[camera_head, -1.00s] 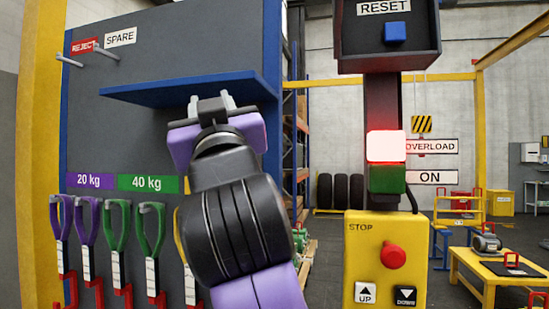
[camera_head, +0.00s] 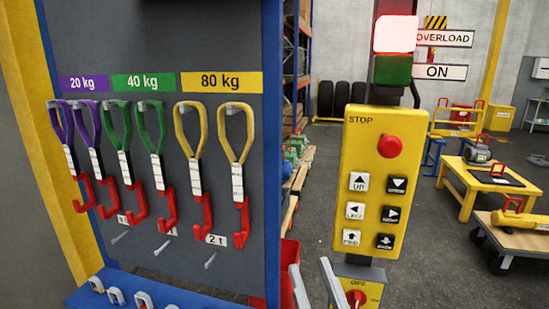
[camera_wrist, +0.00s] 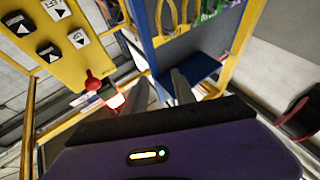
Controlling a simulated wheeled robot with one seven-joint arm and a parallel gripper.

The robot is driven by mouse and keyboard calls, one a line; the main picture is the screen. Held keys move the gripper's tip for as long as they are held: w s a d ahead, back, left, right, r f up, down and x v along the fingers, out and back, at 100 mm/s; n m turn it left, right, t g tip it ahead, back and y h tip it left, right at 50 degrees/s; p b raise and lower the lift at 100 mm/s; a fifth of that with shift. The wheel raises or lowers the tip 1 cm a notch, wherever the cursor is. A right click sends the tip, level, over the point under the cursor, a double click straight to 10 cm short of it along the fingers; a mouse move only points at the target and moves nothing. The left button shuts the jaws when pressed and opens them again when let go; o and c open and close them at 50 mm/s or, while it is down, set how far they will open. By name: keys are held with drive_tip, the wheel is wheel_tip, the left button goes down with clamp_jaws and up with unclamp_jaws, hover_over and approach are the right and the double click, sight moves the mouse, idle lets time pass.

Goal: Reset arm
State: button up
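My gripper (camera_head: 315,268) shows at the bottom of the head view as two grey fingertips set apart, with nothing held between them. It is low, just left of the control post and right of the tool board. The wrist view also shows my gripper (camera_wrist: 164,82), its two fingers spread and empty. The rest of my arm is below the head view's edge. The wrist view looks at the yellow control box (camera_wrist: 62,35) and the tool board on a tilt.
The tool board (camera_head: 215,60) carries purple, green and yellow slings on pegs. The yellow control box (camera_head: 352,150) has a red STOP button (camera_head: 390,147) and arrow buttons. A lit overload lamp (camera_head: 395,33) is above. Low yellow tables (camera_head: 470,180) stand right, with open floor between.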

drive_tip(key=s+d+f+m+g+h, duration=0.1)
drive_tip(key=s+d+f+g+h, duration=0.1)
drive_tip(key=s+d+f, duration=0.2)
drive_tip(key=s+d+f+m+g+h, duration=0.1)
drive_tip(key=s+d+f, duration=0.4)
drive_tip(key=s+f, duration=0.5)
drive_tip(key=s+d+f+m+g+h, duration=0.1)
drive_tip(key=s+d+f+g+h, duration=0.2)
drive_tip(key=s, duration=1.5)
wheel_tip(320, 180, down, 5)
drive_tip(key=shift+d+r+m+g+b, duration=0.1)
drive_tip(key=shift+d+m+g+b, duration=0.3)
drive_tip(key=shift+d+g, duration=0.6)
